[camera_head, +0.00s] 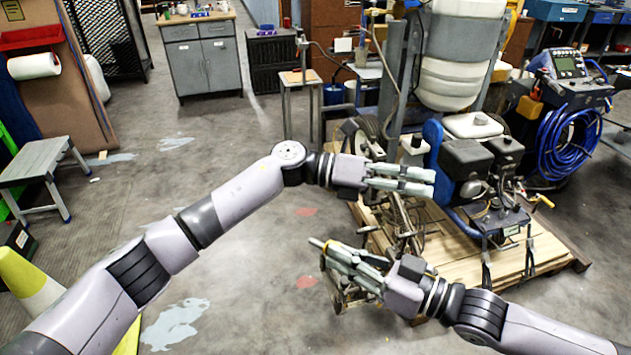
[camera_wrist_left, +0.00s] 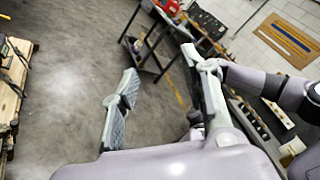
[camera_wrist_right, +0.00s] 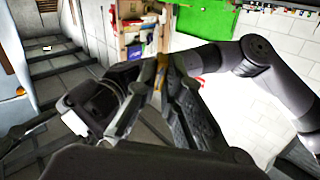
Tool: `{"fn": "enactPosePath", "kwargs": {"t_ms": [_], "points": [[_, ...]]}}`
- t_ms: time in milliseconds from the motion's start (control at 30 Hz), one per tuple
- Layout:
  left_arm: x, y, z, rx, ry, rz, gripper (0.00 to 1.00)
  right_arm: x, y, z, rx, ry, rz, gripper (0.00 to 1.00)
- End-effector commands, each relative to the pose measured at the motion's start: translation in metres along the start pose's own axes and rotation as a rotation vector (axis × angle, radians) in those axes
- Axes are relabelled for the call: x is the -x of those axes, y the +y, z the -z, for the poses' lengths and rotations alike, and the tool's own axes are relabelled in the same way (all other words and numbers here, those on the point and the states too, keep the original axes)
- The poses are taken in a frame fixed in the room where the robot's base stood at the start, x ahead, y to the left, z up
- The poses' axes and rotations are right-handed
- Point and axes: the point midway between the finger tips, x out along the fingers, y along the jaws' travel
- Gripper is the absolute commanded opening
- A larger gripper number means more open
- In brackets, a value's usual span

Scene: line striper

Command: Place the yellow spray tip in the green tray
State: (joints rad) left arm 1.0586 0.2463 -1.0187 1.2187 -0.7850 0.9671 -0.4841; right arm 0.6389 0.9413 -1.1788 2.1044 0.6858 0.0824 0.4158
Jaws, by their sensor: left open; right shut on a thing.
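The yellow spray tip (camera_wrist_right: 162,66) shows as a small yellow piece between my right gripper's fingertips in the right wrist view. My right gripper (camera_head: 325,246) is shut on it, and a bit of yellow also shows at its fingertips in the head view. The fingers hide most of the tip. My left gripper (camera_head: 432,182) is open and empty, in front of the striper machine; its spread fingers also show in the left wrist view (camera_wrist_left: 158,64). I cannot make out the green tray for certain. A flat green surface (camera_wrist_right: 206,20) shows at the top of the right wrist view.
The striper machine (camera_head: 465,160) stands on a wooden pallet (camera_head: 545,255) at the right, close to both grippers. A grey step stool (camera_head: 38,160) and a yellow-and-white cone (camera_head: 25,280) stand at the left. A grey cabinet (camera_head: 203,65) stands at the back. The middle floor is clear.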

Motion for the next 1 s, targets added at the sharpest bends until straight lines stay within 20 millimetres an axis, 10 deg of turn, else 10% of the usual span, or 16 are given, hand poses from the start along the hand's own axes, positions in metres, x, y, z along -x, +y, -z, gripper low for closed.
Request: {"fn": "enactPosePath", "kwargs": {"t_ms": [300,700,1000], "points": [[0.016,-0.068,0.043,-0.56,0.663,-0.115,0.41,0.0,0.0,0.0,0.0,0.0,0.0,0.0],[0.124,-0.09,0.049,-0.915,1.394,-0.368,0.41,0.0,0.0,0.0,0.0,0.0,0.0,0.0],[0.153,-0.093,0.046,-0.946,1.547,-0.433,0.41,0.0,0.0,0.0,0.0,0.0,0.0,0.0]]}}
